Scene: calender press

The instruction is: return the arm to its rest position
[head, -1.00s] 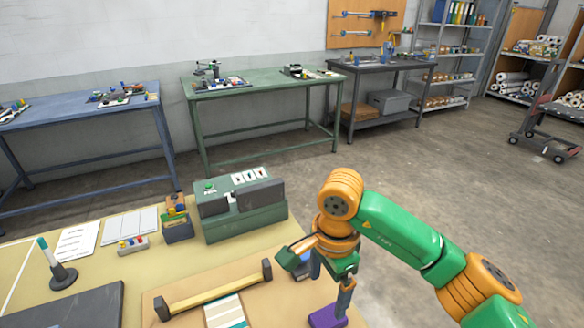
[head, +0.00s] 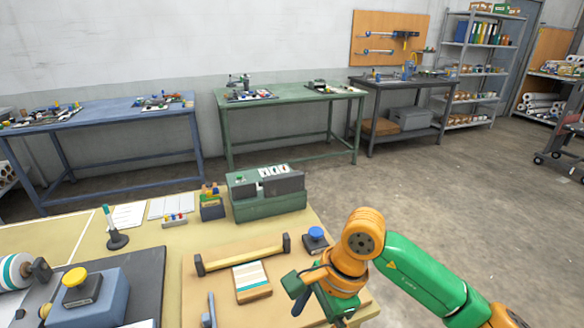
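My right arm comes in from the right, with green links and orange joints. My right gripper (head: 306,294) is at the lower middle, above the front right part of the tan board (head: 215,280). It is close to a dark block with a blue knob (head: 316,234), which stands apart behind it. I see nothing clearly held, but the fingertips are small and partly hidden by the wrist. My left gripper is not in view.
A green press machine (head: 265,195) stands at the bench's back edge. A yellow bar (head: 240,255) and a striped sample block (head: 252,281) lie on the board. A blue box with a yellow button (head: 78,285) is at front left. Open floor lies right.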

